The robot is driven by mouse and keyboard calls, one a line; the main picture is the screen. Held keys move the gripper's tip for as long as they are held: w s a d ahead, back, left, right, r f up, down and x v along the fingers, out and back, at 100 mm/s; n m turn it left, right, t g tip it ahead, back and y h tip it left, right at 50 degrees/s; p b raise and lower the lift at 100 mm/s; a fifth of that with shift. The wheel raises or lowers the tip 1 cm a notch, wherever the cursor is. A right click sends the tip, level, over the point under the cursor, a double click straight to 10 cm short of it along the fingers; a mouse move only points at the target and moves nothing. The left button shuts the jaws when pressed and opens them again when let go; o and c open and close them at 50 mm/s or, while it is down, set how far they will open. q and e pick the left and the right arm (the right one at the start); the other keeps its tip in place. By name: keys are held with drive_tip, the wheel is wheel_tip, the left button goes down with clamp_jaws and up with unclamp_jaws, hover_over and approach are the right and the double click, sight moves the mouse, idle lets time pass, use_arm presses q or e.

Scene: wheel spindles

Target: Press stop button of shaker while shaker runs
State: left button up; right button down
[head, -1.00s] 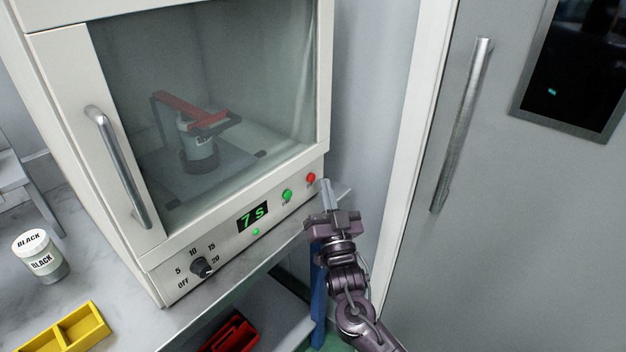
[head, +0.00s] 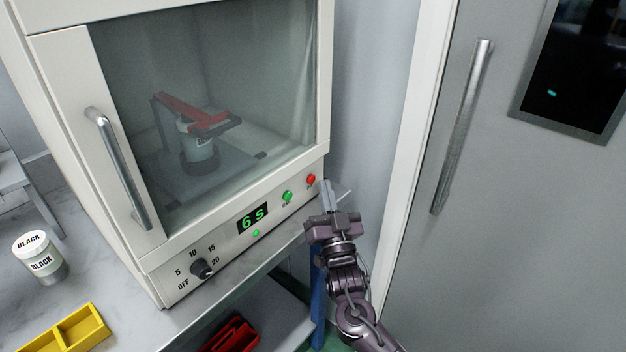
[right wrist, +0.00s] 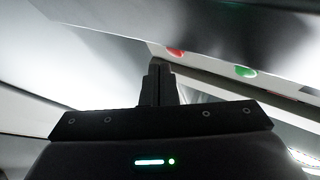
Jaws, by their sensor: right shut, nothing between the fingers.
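The shaker (head: 230,236) is a white cabinet with a closed glass door. Its display (head: 252,218) reads 6 s in green, and a small green light glows below it. The red stop button (head: 311,180) is at the right end of the panel, beside the green button (head: 287,197). Both buttons also show in the right wrist view, red (right wrist: 175,51) and green (right wrist: 244,71). Inside, a jar (head: 200,152) sits under a red clamp (head: 195,112). My right gripper (head: 326,188) is shut and empty, its tips just right of the red button; contact cannot be told. My left gripper is out of view.
A jar labelled BLACK (head: 40,257) and a yellow tray (head: 62,335) stand on the counter at left. A red container (head: 232,336) is on the lower shelf. A grey door with a long handle (head: 462,125) stands at right.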

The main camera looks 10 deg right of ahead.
idle(0.8)
drive_tip(key=shift+w+a, duration=0.25)
drive_tip(key=shift+w, duration=0.15)
drive_tip(key=shift+w+a+b, duration=0.25)
drive_tip(key=shift+w+b, duration=0.05)
drive_tip(key=shift+b, duration=0.15)
idle(0.6)
idle(0.3)
drive_tip(key=shift+s+d+p, duration=0.45)
drive_tip(key=shift+s+d, duration=0.05)
drive_tip(key=shift+s, duration=0.2)
drive_tip(key=s+d+p, duration=0.1)
drive_tip(key=s, duration=0.1)
drive_tip(key=s+d+p, duration=0.1)
drive_tip(key=s+d, duration=0.1)
idle(0.3)
